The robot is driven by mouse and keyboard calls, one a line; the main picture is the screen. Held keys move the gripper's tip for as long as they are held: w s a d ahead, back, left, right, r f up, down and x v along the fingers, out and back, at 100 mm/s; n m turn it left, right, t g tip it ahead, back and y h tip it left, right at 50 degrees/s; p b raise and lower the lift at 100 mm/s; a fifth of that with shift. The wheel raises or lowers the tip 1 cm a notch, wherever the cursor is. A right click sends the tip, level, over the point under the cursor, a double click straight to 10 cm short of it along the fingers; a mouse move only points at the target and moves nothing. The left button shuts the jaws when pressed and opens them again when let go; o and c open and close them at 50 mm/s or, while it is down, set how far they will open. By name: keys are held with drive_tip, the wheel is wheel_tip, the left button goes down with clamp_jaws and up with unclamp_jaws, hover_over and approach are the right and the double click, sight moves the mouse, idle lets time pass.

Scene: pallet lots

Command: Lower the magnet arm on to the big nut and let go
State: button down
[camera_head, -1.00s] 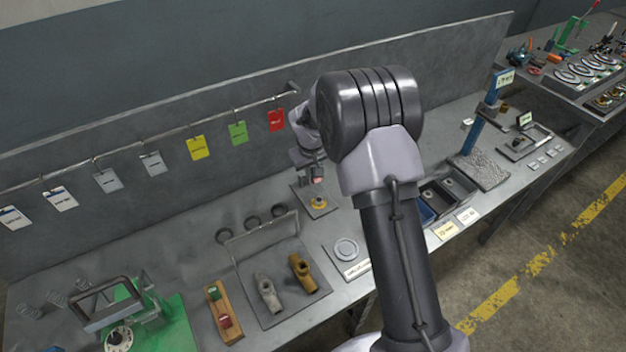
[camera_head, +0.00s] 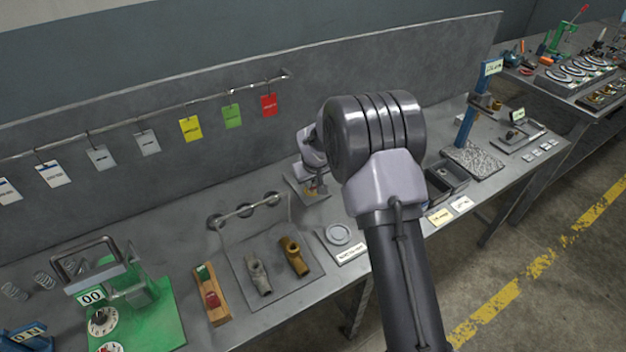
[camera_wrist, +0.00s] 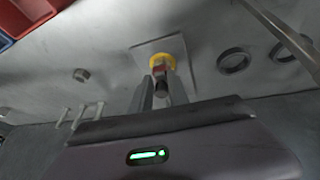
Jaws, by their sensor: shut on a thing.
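My gripper (camera_head: 314,187) is low over a small grey plate (camera_head: 298,193) on the bench, mostly hidden behind my arm in the head view. In the wrist view its fingers (camera_wrist: 160,88) are shut on a short dark cylindrical piece (camera_wrist: 161,87) with a reddish end, seemingly the magnet arm's end. A yellow ring-like piece (camera_wrist: 159,62) lies on the plate (camera_wrist: 146,49) right by that end; I cannot tell whether they touch. A small grey nut-like piece (camera_wrist: 81,75) lies apart on the bench. I cannot tell which piece is the big nut.
Two pipe fittings (camera_head: 292,256) lie on a tray to the left of the plate. A round disc (camera_head: 338,234) sits in front, and dark bins (camera_head: 447,176) stand to the right. Coloured tags (camera_head: 190,128) hang from a rail behind.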

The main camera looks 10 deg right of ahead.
drive_tip(key=shift+s+d+f, duration=0.1)
drive_tip(key=shift+s+f, duration=0.25)
drive_tip(key=shift+f, duration=0.25)
drive_tip(key=c, duration=1.3)
unclamp_jaws()
drive_tip(key=shift+d, duration=0.1)
drive_tip(key=shift+w+f, duration=0.1)
drive_tip(key=shift+w, duration=0.25)
drive_tip(key=shift+r, duration=0.35)
drive_tip(key=p+v, duration=0.5)
drive_tip(key=v, duration=1.2)
